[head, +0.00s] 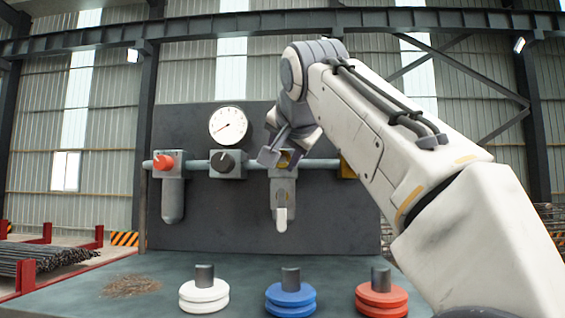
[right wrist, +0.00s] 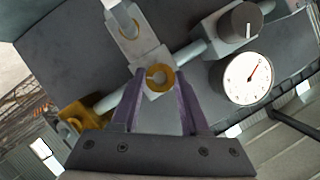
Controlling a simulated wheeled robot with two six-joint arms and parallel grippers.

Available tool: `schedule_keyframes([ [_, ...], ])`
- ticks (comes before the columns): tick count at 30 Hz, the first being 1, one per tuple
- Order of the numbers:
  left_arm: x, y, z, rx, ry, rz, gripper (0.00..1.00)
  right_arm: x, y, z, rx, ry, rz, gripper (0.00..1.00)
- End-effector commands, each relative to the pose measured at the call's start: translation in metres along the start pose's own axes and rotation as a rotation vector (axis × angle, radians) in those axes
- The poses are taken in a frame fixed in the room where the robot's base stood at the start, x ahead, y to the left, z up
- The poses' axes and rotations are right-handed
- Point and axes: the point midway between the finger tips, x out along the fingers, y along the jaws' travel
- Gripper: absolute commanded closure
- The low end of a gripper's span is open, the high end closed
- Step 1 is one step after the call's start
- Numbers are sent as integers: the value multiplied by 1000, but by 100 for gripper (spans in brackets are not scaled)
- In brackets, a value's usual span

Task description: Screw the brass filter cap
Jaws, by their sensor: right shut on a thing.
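The brass filter cap (right wrist: 160,78) shows in the right wrist view as a brass ring on a pale grey block of the pipe. In the head view a little of its brass (head: 285,158) shows behind my fingers. My right gripper (head: 276,157) reaches in from the right at the panel. Its two purple-grey fingers (right wrist: 160,84) are shut on the cap, one on each side. The grey filter block (head: 283,184) sits on the pipe below the cap, with a pale lever or spout hanging under it. My left gripper is not in view.
The pipe (head: 240,164) carries a red knob (head: 163,162), a black knob (head: 224,161) and a yellow block (head: 347,168). A gauge (head: 227,124) hangs above. White (head: 204,296), blue (head: 290,300) and red (head: 381,298) discs with dark posts stand along the bench front.

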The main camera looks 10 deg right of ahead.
Motion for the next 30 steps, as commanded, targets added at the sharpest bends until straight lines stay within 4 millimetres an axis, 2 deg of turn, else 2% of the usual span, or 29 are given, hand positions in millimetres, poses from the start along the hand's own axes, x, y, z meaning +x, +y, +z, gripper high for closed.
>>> schedule_keyframes([
  [9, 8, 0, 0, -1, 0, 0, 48, 3, 3, 4, 93, -9, -31, 100],
  [24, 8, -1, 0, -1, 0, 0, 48, 3, 2, 3, 106, -9, -36, 100],
  [25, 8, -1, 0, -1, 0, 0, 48, 3, 2, 3, 106, -9, -36, 44],
  [26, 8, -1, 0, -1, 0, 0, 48, 3, 2, 3, 105, -9, -36, 32],
  [27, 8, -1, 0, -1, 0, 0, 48, 2, 2, 3, 105, -8, -37, 25],
  [30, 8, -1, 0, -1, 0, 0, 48, 2, 2, 2, 106, -6, -39, 25],
])
